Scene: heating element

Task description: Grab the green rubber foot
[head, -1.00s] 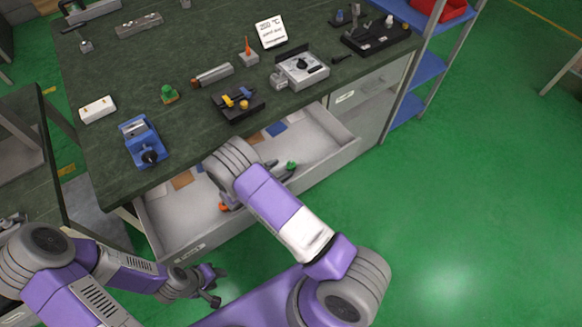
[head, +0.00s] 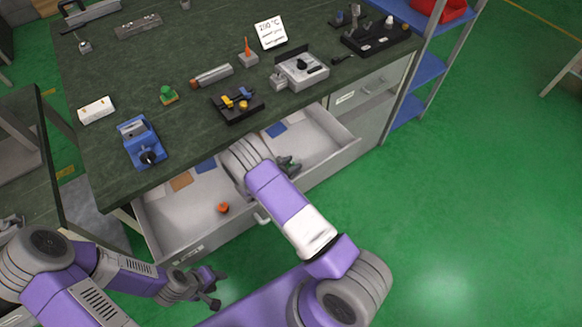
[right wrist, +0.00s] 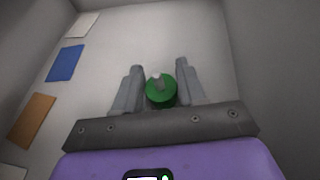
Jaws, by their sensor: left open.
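The green rubber foot (right wrist: 161,95) shows in the right wrist view as a round green piece with a grey part at its top. It sits between the two grey fingers of my right gripper (right wrist: 160,75), one finger on each side. I cannot tell whether the fingers touch it. In the head view my right gripper (head: 288,165) is down inside the open drawer (head: 190,226), and the foot is hidden there. My left gripper (head: 214,286) is open and empty, in front of the drawer, over the floor.
An orange piece (head: 223,208) lies in the drawer's left part. The drawer walls stand close around my right arm.

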